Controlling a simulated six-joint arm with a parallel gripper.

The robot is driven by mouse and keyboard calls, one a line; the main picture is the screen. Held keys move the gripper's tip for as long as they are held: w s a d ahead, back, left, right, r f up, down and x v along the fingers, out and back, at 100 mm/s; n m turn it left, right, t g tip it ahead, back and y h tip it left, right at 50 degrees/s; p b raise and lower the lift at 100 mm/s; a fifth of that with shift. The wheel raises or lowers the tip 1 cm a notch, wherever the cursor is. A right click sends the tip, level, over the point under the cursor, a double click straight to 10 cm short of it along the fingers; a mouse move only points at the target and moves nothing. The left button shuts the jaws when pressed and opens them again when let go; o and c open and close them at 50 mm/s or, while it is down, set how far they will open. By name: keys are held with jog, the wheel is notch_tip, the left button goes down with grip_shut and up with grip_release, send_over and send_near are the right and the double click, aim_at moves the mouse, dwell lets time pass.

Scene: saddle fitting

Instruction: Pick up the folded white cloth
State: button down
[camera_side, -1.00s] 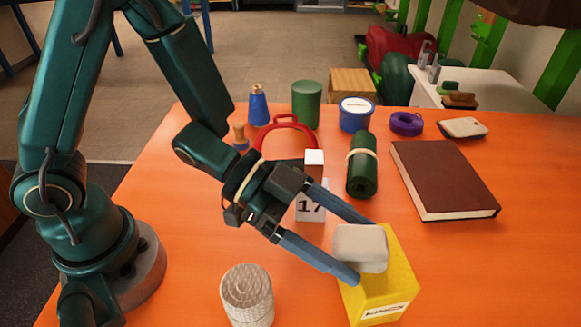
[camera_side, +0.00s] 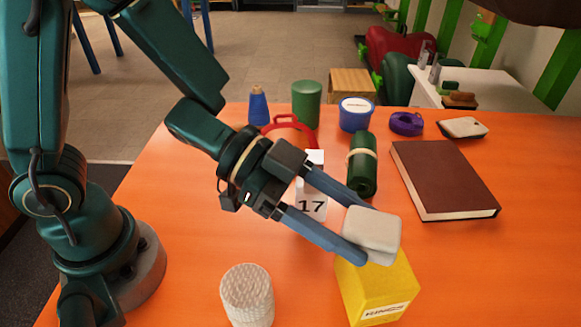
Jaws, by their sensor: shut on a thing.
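The folded white cloth (camera_side: 372,232) is a small, pale, rounded block in the side view. My gripper (camera_side: 380,235) is shut on it, with one blue finger on the far side and one on the near side. The cloth is tilted and appears raised above the yellow box (camera_side: 378,292), overlapping its back edge in the picture. The exact gap between the cloth and the box is hard to tell.
A white textured cylinder (camera_side: 247,294) stands at front left. A white block marked 17 (camera_side: 312,206) stands behind my fingers. A green roll (camera_side: 362,165) and a brown book (camera_side: 443,178) lie further back. The orange table (camera_side: 500,270) is clear at front right.

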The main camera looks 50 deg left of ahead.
aim_at(370, 207)
jog(key=shift+w+a+r+m+g+h, duration=0.5)
jog(key=shift+w+a+r+m+g, duration=0.9)
jog(key=shift+a+r, duration=3.75)
jog(key=d+f+g, duration=0.1)
jog(key=d+f, duration=0.2)
jog(key=d+f+m, duration=0.1)
jog(key=d+f, duration=0.2)
jog(key=d, duration=0.1)
jog(key=d+f+m+g, duration=0.1)
jog(key=d+f, duration=0.2)
jog(key=d, duration=0.1)
jog(key=shift+d+f+g, duration=0.1)
jog(key=shift+d+g, duration=0.05)
jog(key=shift+g, duration=0.15)
jog(key=shift+f, duration=2.05)
jog(key=shift+f, duration=0.1)
